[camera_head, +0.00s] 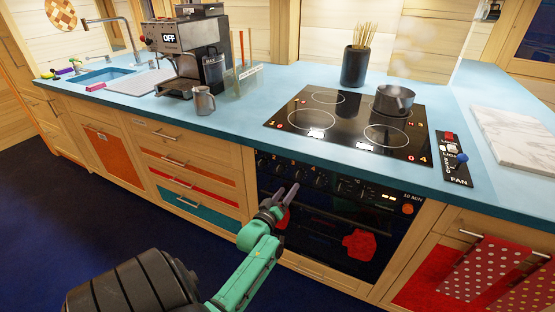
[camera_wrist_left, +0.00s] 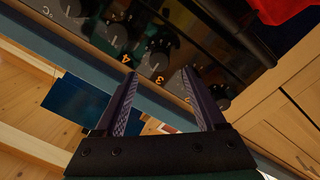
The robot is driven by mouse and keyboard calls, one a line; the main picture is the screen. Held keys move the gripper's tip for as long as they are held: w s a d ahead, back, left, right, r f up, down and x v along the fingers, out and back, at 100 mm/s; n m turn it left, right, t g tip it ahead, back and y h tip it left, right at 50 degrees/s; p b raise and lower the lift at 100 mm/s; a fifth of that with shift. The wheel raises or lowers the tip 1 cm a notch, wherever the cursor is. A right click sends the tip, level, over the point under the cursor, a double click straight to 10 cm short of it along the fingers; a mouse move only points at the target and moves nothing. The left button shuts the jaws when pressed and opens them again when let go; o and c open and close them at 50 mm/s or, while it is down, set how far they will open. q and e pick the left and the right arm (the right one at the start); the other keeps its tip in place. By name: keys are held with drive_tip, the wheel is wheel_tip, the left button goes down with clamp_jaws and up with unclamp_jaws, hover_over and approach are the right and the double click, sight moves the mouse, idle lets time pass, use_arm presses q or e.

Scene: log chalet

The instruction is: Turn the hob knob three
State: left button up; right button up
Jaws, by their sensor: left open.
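The oven front (camera_head: 330,225) carries a row of dark knobs under the hob. In the left wrist view, hob knob three (camera_wrist_left: 158,55) shows beside its orange mark 3, with the knob marked 4 (camera_wrist_left: 118,33) to its left. My left gripper (camera_head: 287,188) is open and empty in front of the knob row. In the left wrist view its two fingers (camera_wrist_left: 157,75) point at the panel, with knob three beyond the gap between their tips. I cannot tell whether they touch it. My right gripper is in neither view.
A metal pot (camera_head: 394,100) stands on the black hob (camera_head: 345,125). A coffee machine (camera_head: 185,50) and a metal mug (camera_head: 203,103) stand left on the blue worktop (camera_head: 230,115). A red mitt (camera_head: 358,243) hangs at the oven door. The floor in front is clear.

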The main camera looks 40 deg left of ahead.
use_arm(q)
drive_tip(key=v, duration=0.8)
drive_tip(key=shift+s, duration=0.3)
drive_tip(key=shift+d+r, duration=0.1)
drive_tip(key=shift+d, duration=0.05)
drive_tip(key=s+d+f+m+g+h+p, duration=0.1)
drive_tip(key=s+d+f+m+g+h, duration=0.3)
drive_tip(key=f, duration=0.8)
drive_tip(key=s+d+f+m+g, duration=0.25)
drive_tip(key=d+f, duration=0.25)
drive_tip(key=f, duration=0.7)
drive_tip(key=s+d+f+m+g, duration=0.1)
drive_tip(key=s+f+m+g, duration=0.1)
drive_tip(key=s+f, duration=0.3)
drive_tip(key=s+d+f+m+g, duration=0.2)
drive_tip(key=s+f+m+g, duration=0.1)
drive_tip(key=s, duration=0.8)
drive_tip(key=s+d+f+m+g+h+p, duration=0.1)
drive_tip(key=s+f+m+g, duration=0.1)
drive_tip(key=s+f+g, duration=0.3)
drive_tip(key=s+f, duration=0.2)
drive_tip(key=s, duration=0.2)
drive_tip(key=shift+d, duration=0.4)
drive_tip(key=shift+s, duration=0.1)
